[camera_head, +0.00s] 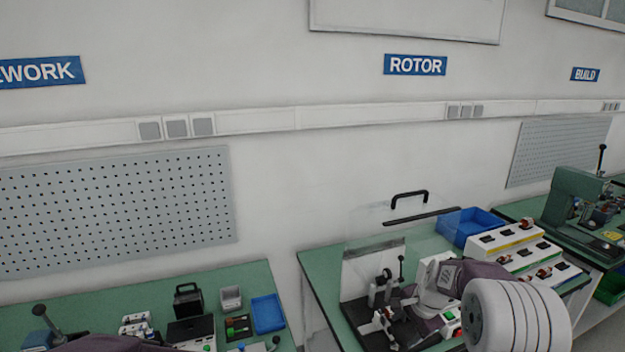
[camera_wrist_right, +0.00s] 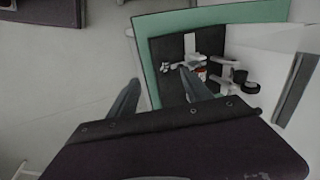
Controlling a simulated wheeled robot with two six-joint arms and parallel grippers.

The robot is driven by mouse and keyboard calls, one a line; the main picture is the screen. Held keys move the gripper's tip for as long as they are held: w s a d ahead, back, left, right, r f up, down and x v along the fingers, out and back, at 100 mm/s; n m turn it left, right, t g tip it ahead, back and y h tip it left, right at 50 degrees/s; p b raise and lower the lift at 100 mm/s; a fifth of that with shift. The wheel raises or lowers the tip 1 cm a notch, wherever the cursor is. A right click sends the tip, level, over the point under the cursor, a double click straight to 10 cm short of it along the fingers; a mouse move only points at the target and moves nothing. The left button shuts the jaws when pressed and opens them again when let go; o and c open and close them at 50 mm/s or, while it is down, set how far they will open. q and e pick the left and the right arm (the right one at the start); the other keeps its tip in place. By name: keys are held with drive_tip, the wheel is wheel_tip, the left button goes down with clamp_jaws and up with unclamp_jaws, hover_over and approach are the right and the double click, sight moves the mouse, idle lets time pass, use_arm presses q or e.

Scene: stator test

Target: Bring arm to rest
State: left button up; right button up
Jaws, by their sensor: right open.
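My right arm (camera_head: 515,315) reaches in at the lower right of the head view, its white joint and purple link over the front of the rotor bench. My right gripper (camera_wrist_right: 157,92) shows in the wrist view with its two grey fingers apart and nothing held between them. Beyond the fingers lies a black-based fixture (camera_wrist_right: 208,75) on a green surface; I cannot tell the exact gap to it. In the head view the arm partly hides this fixture (camera_head: 384,305). A purple part of my left arm (camera_head: 110,344) shows at the bottom left edge; its gripper is out of view.
The rotor bench (camera_head: 320,270) carries a clear guard with a black handle (camera_head: 408,197), a blue bin (camera_head: 468,226) and white racks (camera_head: 505,238). A green press (camera_head: 575,200) stands right. The left bench (camera_head: 240,285) holds a blue tray (camera_head: 268,313) and small devices.

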drive_tip(key=s+a+r+n, duration=0.3)
drive_tip(key=s+a+n, duration=0.3)
drive_tip(key=s, duration=0.5)
drive_tip(key=s+f+n+g, duration=0.1)
drive_tip(key=s+f+n, duration=0.1)
drive_tip(key=s, duration=0.4)
drive_tip(key=s+f+n+g, duration=0.1)
drive_tip(key=s+f+n, duration=0.1)
drive_tip(key=s+n, duration=0.3)
drive_tip(key=shift+s+a+f+h, duration=0.3)
drive_tip(key=shift+s+f+h, duration=0.05)
drive_tip(key=shift+s+h, duration=0.05)
